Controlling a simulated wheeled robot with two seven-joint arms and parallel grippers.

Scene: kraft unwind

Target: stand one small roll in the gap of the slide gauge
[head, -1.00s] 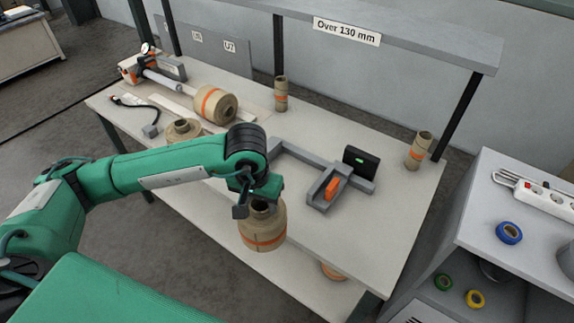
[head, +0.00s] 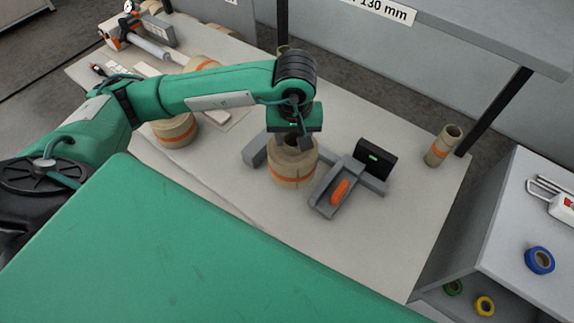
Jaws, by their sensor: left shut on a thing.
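My left gripper (head: 295,137) points down and is shut on a kraft roll (head: 292,178) with an orange band. The roll is upright. The slide gauge has a grey end block (head: 254,151) at left, a grey slide with an orange handle (head: 341,190) at right, and a black display (head: 375,157) with a green light. In the picture the held roll lies between end block and slide, close to both; whether it touches them or the table is unclear. The gripper hides part of the roll's top. My right gripper is out of view.
A tall thin roll (head: 442,146) stands at the table's right back, near a shelf post. Another banded roll (head: 174,131) stands left, partly behind my arm. A labelled shelf (head: 470,30) overhangs the back. The bench (head: 385,240) is bare at front right.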

